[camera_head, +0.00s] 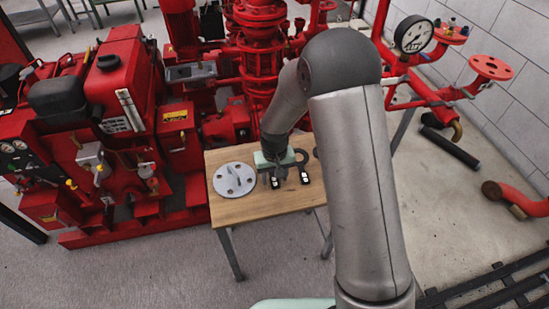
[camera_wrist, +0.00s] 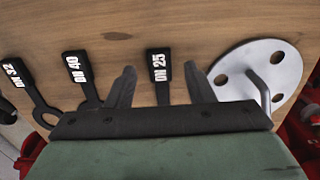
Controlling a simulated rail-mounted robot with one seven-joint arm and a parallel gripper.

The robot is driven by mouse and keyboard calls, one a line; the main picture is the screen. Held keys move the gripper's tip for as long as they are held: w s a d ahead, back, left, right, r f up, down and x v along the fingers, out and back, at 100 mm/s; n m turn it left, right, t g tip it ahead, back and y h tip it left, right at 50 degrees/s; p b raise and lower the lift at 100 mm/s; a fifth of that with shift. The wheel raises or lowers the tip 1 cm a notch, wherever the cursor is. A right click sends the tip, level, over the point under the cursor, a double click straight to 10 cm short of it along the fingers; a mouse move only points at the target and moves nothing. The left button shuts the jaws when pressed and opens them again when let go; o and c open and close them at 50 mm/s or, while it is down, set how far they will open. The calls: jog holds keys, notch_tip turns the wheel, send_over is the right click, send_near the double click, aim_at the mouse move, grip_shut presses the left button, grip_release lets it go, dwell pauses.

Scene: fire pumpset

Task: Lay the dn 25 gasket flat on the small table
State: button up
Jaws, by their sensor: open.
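The DN 25 gasket (camera_wrist: 159,82) is a black tag with white lettering, and it appears to lie on the wooden top of the small table (camera_head: 245,207). In the wrist view its tag lies between the two fingers of my gripper (camera_wrist: 160,70), with gaps on both sides. Its ring end is hidden behind the gripper body. My gripper is open, low over the table in the head view (camera_head: 277,178). In the head view, the DN 25 tag (camera_head: 275,183) shows just in front of the gripper.
The DN 40 gasket (camera_wrist: 80,75) and DN 32 gasket (camera_wrist: 17,75) lie beside it in the wrist view. A grey disc with holes and a handle (camera_head: 234,180) lies on the table's left. Red pump equipment (camera_head: 262,60) stands behind. The table's front edge is clear.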

notch_tip(320, 180, up, 16)
jog(key=p, duration=0.1)
jog(key=shift+r+p, duration=0.25)
jog(key=shift+p, duration=0.05)
dwell(0.3)
jog(key=s+d+r+m+p, duration=0.1)
jog(key=s+d+r+p, duration=0.55)
jog(key=s+r, duration=0.35)
jog(key=s+d+r+p, duration=0.2)
jog(key=s+d+r, duration=0.1)
jog(key=s, duration=0.4)
jog(key=s+d+r+m+p, duration=0.1)
jog(key=s+d+r+p, duration=0.1)
jog(key=s, duration=0.5)
jog(key=shift+d+r, duration=0.45)
jog(key=shift+d, duration=0.4)
